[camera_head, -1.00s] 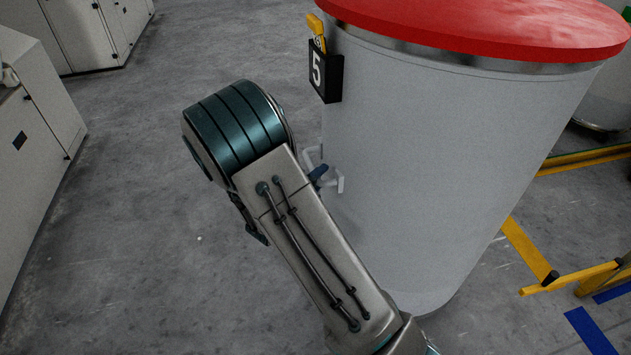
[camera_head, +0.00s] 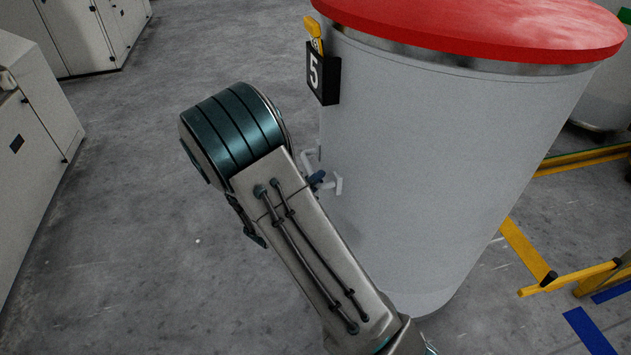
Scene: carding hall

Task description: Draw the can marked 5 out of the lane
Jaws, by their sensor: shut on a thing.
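The can marked 5 (camera_head: 440,170) is a tall light-grey cylinder with a red lid (camera_head: 490,22). It stands upright on the floor at the right of the view. A black plate with a white 5 (camera_head: 323,76) and a yellow tag (camera_head: 314,34) are on its left side. A pale handle (camera_head: 338,184) sticks out from the can's side, lower down. My gripper (camera_head: 317,179) is shut on this handle. My arm hides most of the gripper and part of the handle.
Yellow rails (camera_head: 570,277) and yellow and blue floor markings (camera_head: 590,331) lie right of the can. Another can (camera_head: 604,105) shows partly behind at the right edge. Pale cabinets (camera_head: 35,150) stand along the left. The grey floor between is clear.

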